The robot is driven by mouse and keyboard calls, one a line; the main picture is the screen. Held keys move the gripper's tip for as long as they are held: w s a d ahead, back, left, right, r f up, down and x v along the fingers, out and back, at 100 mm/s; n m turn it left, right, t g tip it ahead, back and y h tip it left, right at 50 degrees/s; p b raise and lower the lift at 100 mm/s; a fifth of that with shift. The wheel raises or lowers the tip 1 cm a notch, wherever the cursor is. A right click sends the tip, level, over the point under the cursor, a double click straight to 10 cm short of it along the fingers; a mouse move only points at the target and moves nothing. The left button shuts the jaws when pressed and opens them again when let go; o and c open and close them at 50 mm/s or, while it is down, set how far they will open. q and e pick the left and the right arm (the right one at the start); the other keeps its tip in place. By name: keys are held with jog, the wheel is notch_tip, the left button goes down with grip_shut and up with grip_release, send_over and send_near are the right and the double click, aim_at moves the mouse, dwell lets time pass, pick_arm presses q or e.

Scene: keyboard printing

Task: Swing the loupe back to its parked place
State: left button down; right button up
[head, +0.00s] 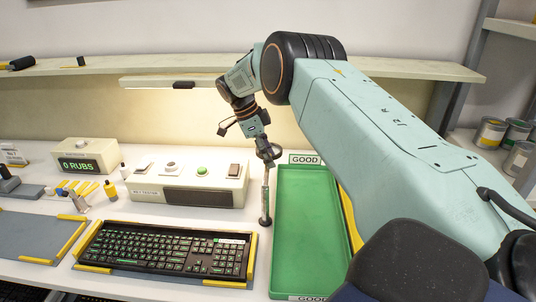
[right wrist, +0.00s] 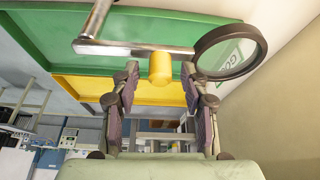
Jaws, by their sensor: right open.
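The loupe stands beside the left edge of the green GOOD tray in the head view, with its upright post (head: 265,203) on the table and its dark lens ring (head: 271,153) near the top. In the right wrist view its lens (right wrist: 231,51) is at the upper right, on a metal bar (right wrist: 130,48) with a yellow knob (right wrist: 160,68) hanging from it. My right gripper (head: 264,146) is above the post in the head view. In the wrist view it is open (right wrist: 160,76), with the knob between its fingertips and a gap on each side. My left gripper is not in view.
The green tray (head: 310,235) lies right of the post, with a yellow edge beyond it. A black keyboard (head: 165,252) lies left, in front of a key tester box (head: 190,187). A shelf (head: 120,64) runs along the wall behind my right arm.

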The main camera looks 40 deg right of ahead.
jog(key=v, duration=1.2)
dwell(0.3)
